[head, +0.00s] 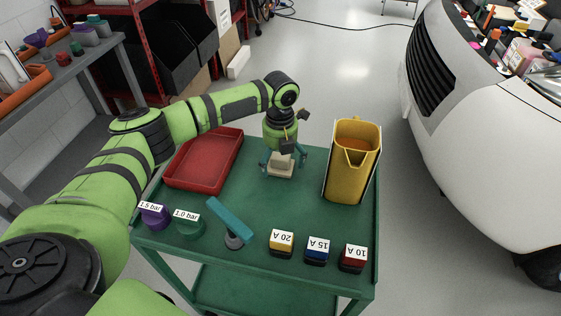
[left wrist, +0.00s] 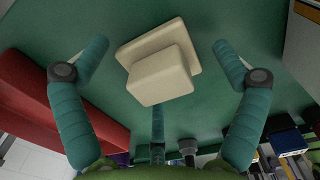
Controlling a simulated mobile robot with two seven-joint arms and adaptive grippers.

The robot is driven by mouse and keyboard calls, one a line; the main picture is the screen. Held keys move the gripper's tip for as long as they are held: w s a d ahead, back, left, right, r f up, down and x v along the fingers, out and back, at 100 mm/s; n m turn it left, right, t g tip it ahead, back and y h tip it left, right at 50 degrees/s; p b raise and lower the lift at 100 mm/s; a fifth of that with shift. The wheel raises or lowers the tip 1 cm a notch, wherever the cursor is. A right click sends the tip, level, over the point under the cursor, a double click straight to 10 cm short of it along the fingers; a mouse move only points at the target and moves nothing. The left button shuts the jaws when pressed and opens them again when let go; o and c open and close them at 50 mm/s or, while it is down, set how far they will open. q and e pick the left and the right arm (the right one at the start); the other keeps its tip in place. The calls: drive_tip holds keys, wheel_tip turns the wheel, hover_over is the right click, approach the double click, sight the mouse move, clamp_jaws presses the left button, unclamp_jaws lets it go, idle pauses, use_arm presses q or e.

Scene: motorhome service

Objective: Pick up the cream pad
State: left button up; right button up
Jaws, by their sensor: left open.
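The cream pad (head: 281,170) lies on the green top of the cart (head: 215,222), between the red tray and the yellow jug. In the left wrist view the cream pad (left wrist: 160,62) shows as a flat base with a smaller raised block on it. My left gripper (head: 284,160) is directly above the pad, pointing down. Its fingers (left wrist: 155,60) are spread open, one on each side of the pad, with gaps between them and the pad. The gripper hides part of the pad in the head view. My right gripper is not in view.
A red tray (head: 204,187) is to the left and a yellow jug (head: 350,175) to the right. Along the front are labelled blocks (head: 317,252), purple and green round pieces, and a teal-handled tool (head: 230,220). A white vehicle (head: 490,150) stands at right.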

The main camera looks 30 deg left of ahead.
sight(280, 158)
use_arm(q)
drive_tip(key=c, duration=1.2)
drive_tip(key=shift+c, duration=0.6)
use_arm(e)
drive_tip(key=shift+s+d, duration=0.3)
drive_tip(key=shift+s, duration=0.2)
use_arm(q)
drive_tip(key=shift+w+r, duration=0.1)
drive_tip(key=shift+r, duration=0.45)
drive_tip(key=r, duration=0.1)
drive_tip(key=r+b, duration=0.1)
drive_tip(key=r, duration=0.1)
drive_tip(key=shift+s+d+r, duration=0.1)
drive_tip(key=shift+s+r, duration=0.1)
drive_tip(key=shift+s, duration=0.2)
drive_tip(key=s+d+r+b, duration=0.1)
drive_tip(key=s+d+r, duration=0.1)
drive_tip(key=s+r, duration=0.4)
drive_tip(key=s, duration=0.4)
drive_tip(key=shift+s+r+b, duration=0.3)
drive_tip(key=shift+s, duration=0.05)
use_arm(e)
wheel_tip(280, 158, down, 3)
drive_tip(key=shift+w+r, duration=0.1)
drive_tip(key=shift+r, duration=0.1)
use_arm(q)
drive_tip(key=shift+d, duration=0.1)
